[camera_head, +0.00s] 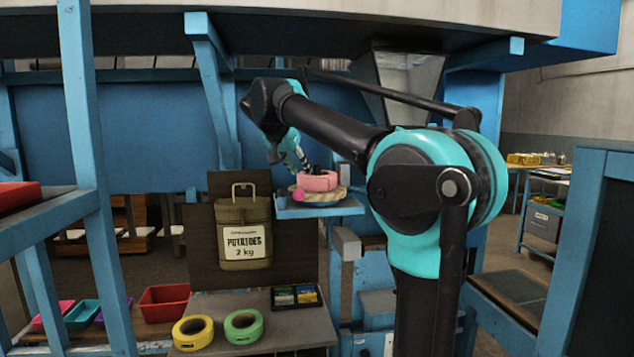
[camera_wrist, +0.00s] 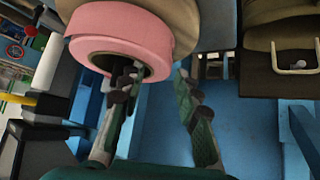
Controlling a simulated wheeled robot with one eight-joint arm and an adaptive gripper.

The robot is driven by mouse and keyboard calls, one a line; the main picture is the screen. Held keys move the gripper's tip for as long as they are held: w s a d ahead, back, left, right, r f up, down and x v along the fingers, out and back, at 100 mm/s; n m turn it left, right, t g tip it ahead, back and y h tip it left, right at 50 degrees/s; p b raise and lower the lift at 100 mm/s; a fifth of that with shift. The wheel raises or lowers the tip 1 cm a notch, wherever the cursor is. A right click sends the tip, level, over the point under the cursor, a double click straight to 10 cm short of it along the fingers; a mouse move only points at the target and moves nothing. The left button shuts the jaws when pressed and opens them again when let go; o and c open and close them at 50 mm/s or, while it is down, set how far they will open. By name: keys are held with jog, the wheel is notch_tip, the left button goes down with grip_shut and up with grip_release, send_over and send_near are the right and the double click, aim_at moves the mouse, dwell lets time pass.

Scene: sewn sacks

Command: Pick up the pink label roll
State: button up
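The pink label roll (camera_head: 318,182) lies flat on a tan round piece (camera_head: 330,195) on a small blue shelf (camera_head: 335,208). My gripper (camera_head: 306,167) reaches down to it from the upper left. In the wrist view the pink roll (camera_wrist: 122,22) fills the top, with its dark hole facing me. My gripper (camera_wrist: 155,76) is open there. The left fingertip overlaps the hole and the right fingertip is just outside the roll's right edge. I cannot tell whether either finger touches the roll.
A yellow roll (camera_head: 193,333) and a green roll (camera_head: 243,326) lie on the grey table below. A potato sack (camera_head: 244,233) hangs left of the shelf. Blue posts and beams surround the shelf.

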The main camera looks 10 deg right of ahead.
jog(key=shift+x, duration=0.9)
grip_shut()
jog(key=shift+r, duration=0.1)
